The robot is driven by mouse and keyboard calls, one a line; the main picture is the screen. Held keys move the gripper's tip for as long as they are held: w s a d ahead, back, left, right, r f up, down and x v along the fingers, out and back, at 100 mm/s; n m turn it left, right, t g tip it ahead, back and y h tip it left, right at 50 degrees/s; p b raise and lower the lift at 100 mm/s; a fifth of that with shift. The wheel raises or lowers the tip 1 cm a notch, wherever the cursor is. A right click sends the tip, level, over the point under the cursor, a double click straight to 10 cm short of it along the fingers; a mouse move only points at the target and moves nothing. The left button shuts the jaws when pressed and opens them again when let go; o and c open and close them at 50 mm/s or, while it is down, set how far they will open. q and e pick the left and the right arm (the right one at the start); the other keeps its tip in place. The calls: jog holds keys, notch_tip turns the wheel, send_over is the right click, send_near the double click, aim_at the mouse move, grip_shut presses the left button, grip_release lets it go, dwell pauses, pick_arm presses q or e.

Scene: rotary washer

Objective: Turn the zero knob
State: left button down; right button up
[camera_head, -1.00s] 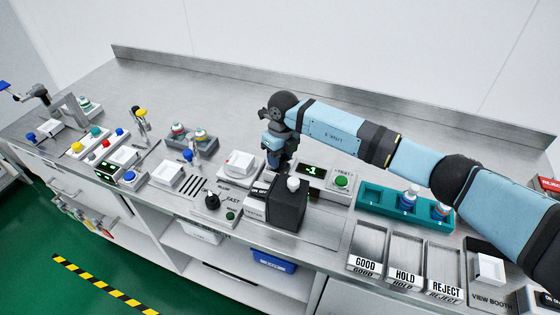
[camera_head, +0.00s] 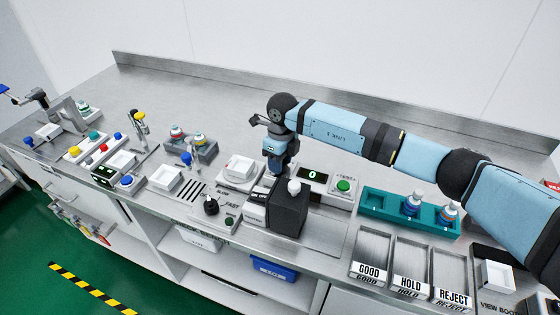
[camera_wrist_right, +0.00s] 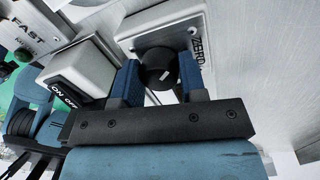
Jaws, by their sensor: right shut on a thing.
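The zero knob (camera_wrist_right: 158,72) is a round black knob with a white pointer line, on a light grey panel marked ZERO (camera_wrist_right: 199,50) in the right wrist view. My right gripper (camera_wrist_right: 161,80) is shut on it, one blue finger pad on each side. In the head view my right gripper (camera_head: 279,163) points down behind the black block, and the knob is hidden there. The display (camera_head: 312,175) to the right of the gripper reads 0 in green. My left gripper is not in view.
A black block (camera_head: 290,212) with a white top knob and an ON/OFF switch box (camera_wrist_right: 75,75) stand close to the gripper. A green button (camera_head: 343,186) is right of the display. A teal rack (camera_head: 385,217) with bottles stands farther right. The back of the bench is clear.

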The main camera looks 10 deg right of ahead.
jog(key=o, duration=0.9)
jog(key=shift+r, duration=0.35)
jog(key=r, duration=1.3)
jog(key=shift+w+d+b, duration=0.3)
jog(key=shift+d+b, duration=0.05)
jog(key=shift+b, duration=0.05)
